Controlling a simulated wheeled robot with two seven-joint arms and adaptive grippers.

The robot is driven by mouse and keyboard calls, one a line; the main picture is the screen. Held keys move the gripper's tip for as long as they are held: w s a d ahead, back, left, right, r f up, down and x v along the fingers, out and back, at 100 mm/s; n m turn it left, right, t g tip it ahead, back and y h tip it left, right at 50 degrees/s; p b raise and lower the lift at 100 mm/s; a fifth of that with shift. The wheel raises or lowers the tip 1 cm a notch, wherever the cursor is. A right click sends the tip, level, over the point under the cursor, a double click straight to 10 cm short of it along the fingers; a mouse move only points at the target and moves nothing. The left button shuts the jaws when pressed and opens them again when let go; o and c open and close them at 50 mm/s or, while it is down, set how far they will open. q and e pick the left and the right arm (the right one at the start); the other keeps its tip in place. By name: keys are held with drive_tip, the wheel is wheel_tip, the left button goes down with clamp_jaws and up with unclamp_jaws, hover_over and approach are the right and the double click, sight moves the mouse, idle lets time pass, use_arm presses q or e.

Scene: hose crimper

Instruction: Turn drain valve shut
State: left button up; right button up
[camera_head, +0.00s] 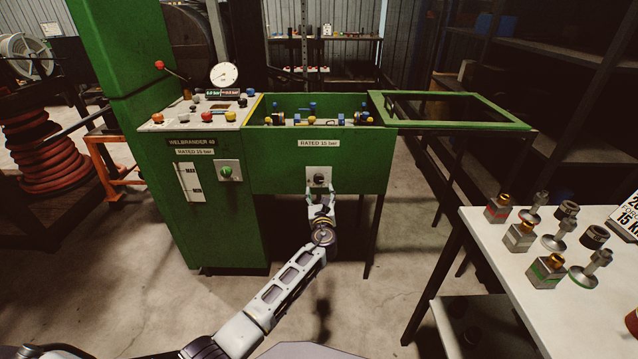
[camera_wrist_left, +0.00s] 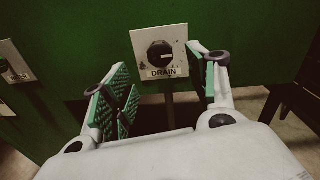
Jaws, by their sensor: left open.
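The drain valve (camera_wrist_left: 161,55) is a round black knob with a light pointer line on a white plate marked DRAIN, in the left wrist view. The pointer line lies close to horizontal, toward the right. In the head view the drain valve (camera_head: 319,179) sits on the front of the green test tank. My left gripper (camera_head: 320,200) is just below and in front of it. In the left wrist view my left gripper (camera_wrist_left: 165,85) is open, its green-padded fingers apart on either side of the plate. Nothing is between the fingers. My right gripper is not in view.
The green machine cabinet (camera_head: 215,225) stands left of the tank, with a green knob on a plate (camera_head: 227,172). The tank's lid frame (camera_head: 450,108) is swung out to the right. A white table (camera_head: 500,255) with several fittings stands at the right.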

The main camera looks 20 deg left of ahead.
sight(319, 180)
use_arm(q)
drive_tip(key=shift+b+x, duration=0.95)
drive_tip(key=shift+x, duration=2.1)
drive_tip(key=shift+b+x, duration=0.45)
drive_tip(key=shift+x, duration=0.65)
drive_tip(key=shift+w+a, duration=0.1)
drive_tip(key=shift+w, duration=0.1)
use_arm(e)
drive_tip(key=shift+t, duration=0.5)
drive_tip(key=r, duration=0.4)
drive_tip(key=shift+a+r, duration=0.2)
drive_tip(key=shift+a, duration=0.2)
use_arm(q)
drive_tip(key=shift+c, duration=0.3)
drive_tip(key=c, duration=0.9)
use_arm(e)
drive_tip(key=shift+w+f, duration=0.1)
